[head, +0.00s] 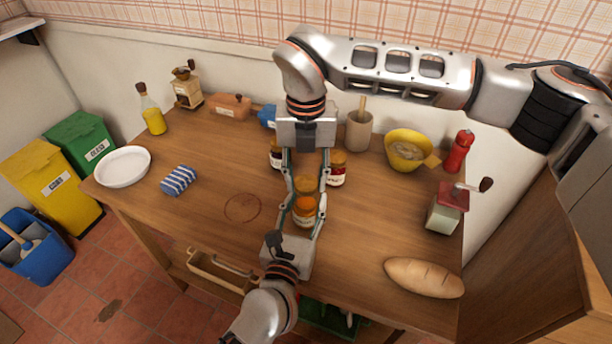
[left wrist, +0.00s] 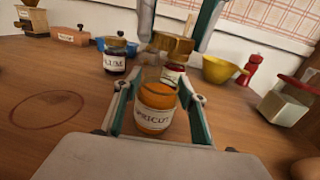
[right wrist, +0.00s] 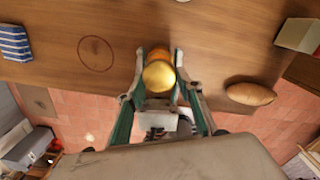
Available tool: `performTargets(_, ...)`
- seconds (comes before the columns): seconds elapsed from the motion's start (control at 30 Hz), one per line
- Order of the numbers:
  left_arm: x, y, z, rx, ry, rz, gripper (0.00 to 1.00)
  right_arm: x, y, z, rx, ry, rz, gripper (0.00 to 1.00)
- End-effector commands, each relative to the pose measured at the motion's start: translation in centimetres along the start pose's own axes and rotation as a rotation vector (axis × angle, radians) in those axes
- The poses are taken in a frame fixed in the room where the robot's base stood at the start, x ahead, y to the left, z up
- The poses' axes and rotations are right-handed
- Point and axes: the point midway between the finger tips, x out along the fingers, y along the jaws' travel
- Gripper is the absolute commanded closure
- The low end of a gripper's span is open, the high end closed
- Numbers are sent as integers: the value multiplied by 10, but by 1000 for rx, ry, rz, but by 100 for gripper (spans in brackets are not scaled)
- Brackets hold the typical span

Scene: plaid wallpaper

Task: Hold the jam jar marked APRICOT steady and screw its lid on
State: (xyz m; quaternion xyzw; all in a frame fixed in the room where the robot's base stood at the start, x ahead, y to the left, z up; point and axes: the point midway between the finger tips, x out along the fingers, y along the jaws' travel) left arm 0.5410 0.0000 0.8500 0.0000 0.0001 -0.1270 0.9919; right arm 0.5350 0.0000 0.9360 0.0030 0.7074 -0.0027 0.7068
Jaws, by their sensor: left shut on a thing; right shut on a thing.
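The APRICOT jar (head: 304,213), clear glass with orange jam and a cream label, stands upright near the table's front. Its label reads in the left wrist view (left wrist: 155,119). My left gripper (head: 303,217) comes from the front and is shut around the jar's body. My right gripper (head: 307,182) reaches down from above, shut on the gold lid (left wrist: 172,44). The lid is over the jar's top and looks slightly offset from it. In the right wrist view the lid (right wrist: 158,77) hides part of the jar.
A PLUM jar (left wrist: 115,56) and a red jar (head: 337,172) stand close behind. A crock (head: 359,133), yellow bowl (head: 402,161), red mill (head: 459,151) and grinder (head: 446,212) stand right and behind. Bread (head: 424,278) lies front right.

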Motion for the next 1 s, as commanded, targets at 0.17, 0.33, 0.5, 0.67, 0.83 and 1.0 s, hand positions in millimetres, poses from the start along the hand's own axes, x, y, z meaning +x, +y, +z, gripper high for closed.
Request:
performTargets(0.17, 0, 0, 0, 0, 0, 0, 97, 14, 0, 0, -1, -1, 0, 71)
performTargets(0.33, 0, 0, 0, 0, 0, 0, 97, 13, 0, 0, 0, -1, 0, 71)
performTargets(0.5, 0, 0, 0, 0, 0, 0, 97, 13, 0, 0, 0, -1, 0, 71)
performTargets(0.67, 0, 0, 0, 0, 0, 0, 97, 15, 0, 0, 0, 0, 0, 71)
performTargets(0.83, 0, 0, 0, 0, 0, 0, 98, 23, 0, 0, -1, 1, 0, 71)
performTargets(1.0, 0, 0, 0, 0, 0, 0, 98, 30, 0, 0, -1, 0, 0, 71)
